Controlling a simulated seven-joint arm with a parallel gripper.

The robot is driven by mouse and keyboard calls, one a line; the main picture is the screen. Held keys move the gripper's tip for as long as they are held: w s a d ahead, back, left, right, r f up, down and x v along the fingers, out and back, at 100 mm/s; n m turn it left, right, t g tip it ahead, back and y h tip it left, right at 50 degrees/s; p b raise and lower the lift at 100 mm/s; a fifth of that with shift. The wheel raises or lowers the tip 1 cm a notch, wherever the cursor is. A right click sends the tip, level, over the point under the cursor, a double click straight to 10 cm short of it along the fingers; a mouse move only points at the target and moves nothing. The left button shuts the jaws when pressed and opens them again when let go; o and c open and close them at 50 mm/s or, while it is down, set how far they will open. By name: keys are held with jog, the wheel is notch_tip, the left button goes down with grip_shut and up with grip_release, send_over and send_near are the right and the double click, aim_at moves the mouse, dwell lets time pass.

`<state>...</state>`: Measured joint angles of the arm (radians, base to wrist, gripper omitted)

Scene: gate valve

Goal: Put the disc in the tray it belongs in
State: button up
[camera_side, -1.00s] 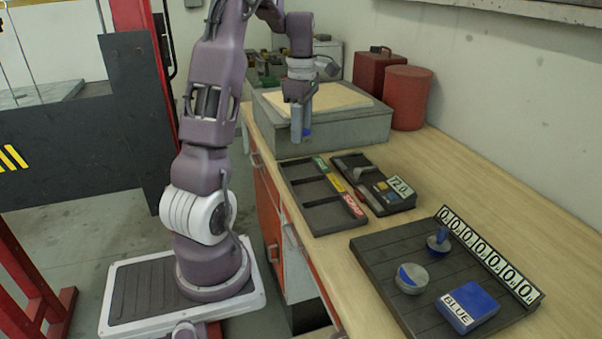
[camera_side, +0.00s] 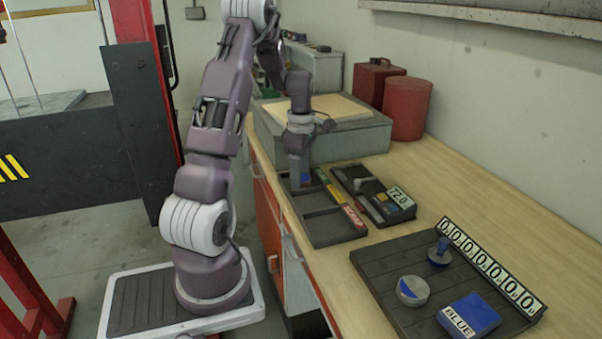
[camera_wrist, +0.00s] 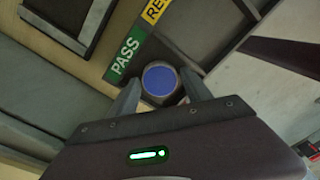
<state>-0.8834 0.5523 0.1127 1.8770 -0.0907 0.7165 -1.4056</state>
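In the side view my gripper (camera_side: 299,184) points down into the far compartment of the dark three-part tray (camera_side: 338,238), and a bit of blue shows at the fingertips. The compartment beside the disc carries the green PASS label (camera_wrist: 126,57). A yellow label and a red SCRAP label (camera_side: 353,216) mark the other compartments, which look empty. Whether the disc touches the tray floor is unclear.
A dark device with a display reading 72.0 (camera_side: 400,197) stands right of the tray. A dark board (camera_side: 385,265) nearer the front holds a blue-and-white dial (camera_side: 412,291), a blue knob and a blue block labelled BLUE (camera_side: 470,314). A grey box (camera_side: 350,137) stands behind the tray.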

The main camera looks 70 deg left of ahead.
notch_tip(320, 180, up, 12)
jog(key=w+d+r+m+t, duration=0.1)
jog(key=d+r+m, duration=0.15)
jog(key=d, duration=0.25)
jog(key=w+d+r+m, duration=0.1)
jog(key=d+r+m, duration=0.1)
jog(key=d+m, duration=0.25)
jog(key=s+d+m+t, duration=0.2)
jog(key=s+d+m, duration=0.4)
jog(key=d+m, duration=0.4)
jog(key=s+d+m+t, duration=0.2)
jog(key=s+d+m, duration=0.5)
jog(key=d+m, duration=0.4)
jog(key=d, duration=0.3)
jog(key=shift+r+t, duration=0.2)
jog(key=shift+t, duration=0.1)
